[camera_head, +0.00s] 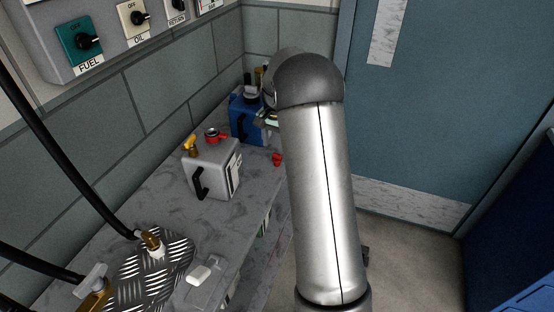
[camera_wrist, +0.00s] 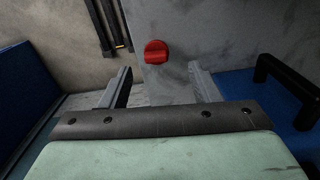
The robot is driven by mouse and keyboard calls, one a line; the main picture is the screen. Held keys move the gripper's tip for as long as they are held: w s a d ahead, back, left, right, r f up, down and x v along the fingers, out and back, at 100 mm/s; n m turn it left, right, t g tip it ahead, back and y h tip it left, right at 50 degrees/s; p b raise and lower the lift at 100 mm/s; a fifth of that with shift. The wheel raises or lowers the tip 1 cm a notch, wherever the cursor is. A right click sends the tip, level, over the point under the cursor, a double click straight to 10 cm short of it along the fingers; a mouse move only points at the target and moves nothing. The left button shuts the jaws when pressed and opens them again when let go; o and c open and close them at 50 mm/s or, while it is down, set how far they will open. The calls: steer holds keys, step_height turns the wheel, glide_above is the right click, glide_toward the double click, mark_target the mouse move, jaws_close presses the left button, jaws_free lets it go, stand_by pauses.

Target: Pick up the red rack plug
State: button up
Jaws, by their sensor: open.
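The red rack plug (camera_head: 277,159) lies on the grey bench near its right edge, just left of my arm in the head view. In the wrist view the red plug (camera_wrist: 156,52) sits on the grey surface beyond my fingertips, roughly in line with the gap between them. My gripper (camera_wrist: 160,84) is open and empty, with one finger on each side of that gap. In the head view my arm hides most of the gripper.
A grey tank (camera_head: 212,170) with a black handle stands left of the plug. A blue tank (camera_head: 243,118) stands behind it, close to my gripper. Hoses and a treadplate (camera_head: 150,268) are at the front left. The bench drops off to the floor at right.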

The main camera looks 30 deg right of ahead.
mark_target(277, 154)
steer(key=f, duration=0.5)
steer(key=shift+s, duration=0.25)
steer(key=c, duration=1.1)
